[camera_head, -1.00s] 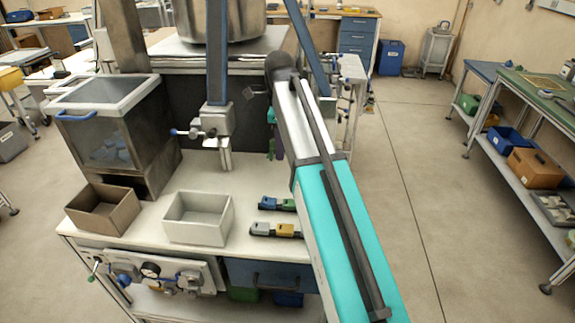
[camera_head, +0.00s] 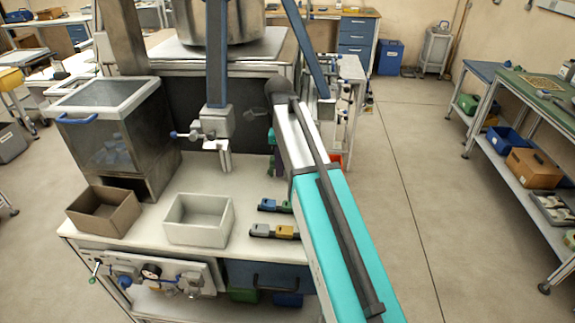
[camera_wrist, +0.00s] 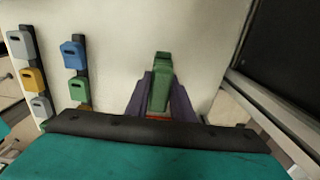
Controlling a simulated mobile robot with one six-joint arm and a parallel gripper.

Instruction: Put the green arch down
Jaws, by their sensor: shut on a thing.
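The green arch (camera_wrist: 160,84) is held between the purple fingers of my gripper (camera_wrist: 161,98) in the wrist view, with the pale bench top (camera_wrist: 130,30) beyond it. In the head view a small part of the green arch (camera_head: 271,137) shows just left of my arm, and the arm hides most of the gripper. I cannot tell whether the arch touches the bench.
Two dark racks carry coloured blocks: one with a blue block (camera_wrist: 73,54) and a green block (camera_wrist: 79,89), one with a yellow block (camera_wrist: 34,79) between grey ones. A white bin (camera_head: 198,220) and a brown bin (camera_head: 103,212) stand left. Bare bench lies between.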

